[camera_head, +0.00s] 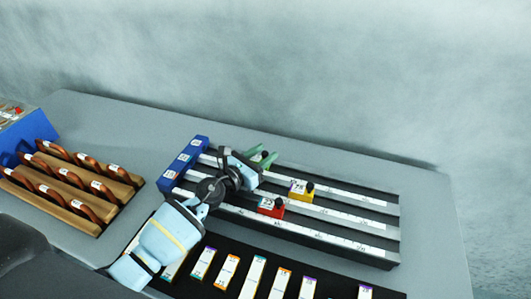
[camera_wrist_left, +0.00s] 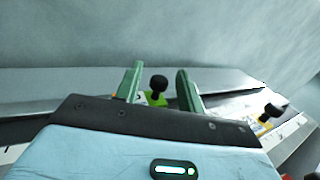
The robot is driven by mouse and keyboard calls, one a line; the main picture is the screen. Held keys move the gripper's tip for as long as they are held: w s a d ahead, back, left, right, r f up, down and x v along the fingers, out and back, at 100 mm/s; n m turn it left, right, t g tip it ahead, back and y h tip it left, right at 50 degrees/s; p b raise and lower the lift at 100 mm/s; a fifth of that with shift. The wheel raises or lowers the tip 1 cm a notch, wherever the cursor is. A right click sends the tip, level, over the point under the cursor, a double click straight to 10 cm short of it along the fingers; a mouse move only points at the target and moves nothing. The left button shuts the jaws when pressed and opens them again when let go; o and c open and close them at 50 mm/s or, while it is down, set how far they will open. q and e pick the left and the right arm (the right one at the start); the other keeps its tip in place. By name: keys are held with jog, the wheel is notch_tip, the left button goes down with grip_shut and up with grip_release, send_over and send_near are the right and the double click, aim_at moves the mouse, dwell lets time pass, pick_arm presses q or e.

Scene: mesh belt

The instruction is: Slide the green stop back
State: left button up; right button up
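The green stop (camera_wrist_left: 155,99), with a black knob on top, shows in the left wrist view between the two fingers of my left gripper (camera_wrist_left: 160,88). The fingers are open, one on each side of the knob, with visible gaps; I cannot tell whether they touch the stop lower down. In the head view my left gripper (camera_head: 262,158) is over the far rail of the scale rack (camera_head: 345,193), and it and the arm largely hide the green stop there. My right gripper is not in view.
A yellow stop (camera_head: 301,190) sits on the middle rail and a red stop (camera_head: 271,207) on the near rail. A blue end block (camera_head: 184,165) closes the rack's left end. Labelled cards lie in front. A wooden rack (camera_head: 75,185) stands left. The table behind is clear.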

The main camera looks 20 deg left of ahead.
pick_arm(q)
jog(key=shift+w+d, duration=0.25)
jog(key=shift+w, duration=0.2)
grip_shut()
jog(key=shift+d, duration=0.1)
